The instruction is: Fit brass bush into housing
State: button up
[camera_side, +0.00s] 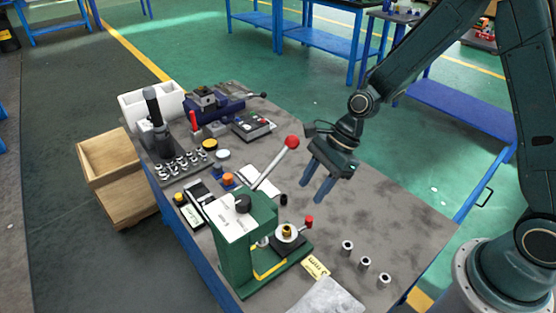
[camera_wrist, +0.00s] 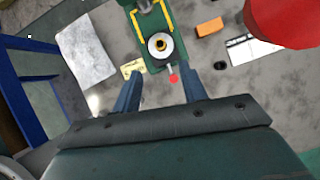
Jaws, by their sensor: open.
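The brass bush (camera_side: 288,230) shows as a small gold ring at the centre of the round grey housing (camera_side: 289,241) on the base of the green press (camera_side: 234,258). In the wrist view the bush (camera_wrist: 160,43) again sits at the middle of the housing (camera_wrist: 152,52). I cannot tell how deep it sits. My gripper (camera_side: 312,192) is open and empty, above the table behind the press and apart from the housing. In the wrist view its two fingers (camera_wrist: 164,76) point toward the housing, with nothing between them.
The press lever's red ball (camera_side: 292,142) stands up close to my gripper. A small red knob (camera_side: 309,220) is beside the housing. Several grey sleeves (camera_side: 365,263) stand at the front right. A vise (camera_side: 213,103) and tool rack are at the back. The table's right side is mostly clear.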

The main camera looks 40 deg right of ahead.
jog(key=s+d+r+n+t+h, duration=0.2)
jog(key=s+d+r+n, duration=0.2)
jog(key=s+r+n, duration=0.4)
jog(key=s+d+r+n+t+h, duration=0.15)
jog(key=s+d+r+n, duration=0.35)
jog(key=r, duration=0.6)
jog(key=s+d+r+n+h, duration=0.1)
jog(key=s+r+n+h, duration=0.1)
jog(key=s+n, duration=0.5)
jog(key=shift+s+d+r+t, duration=0.15)
jog(key=shift+s+r+t, duration=0.3)
jog(key=shift+r, duration=0.1)
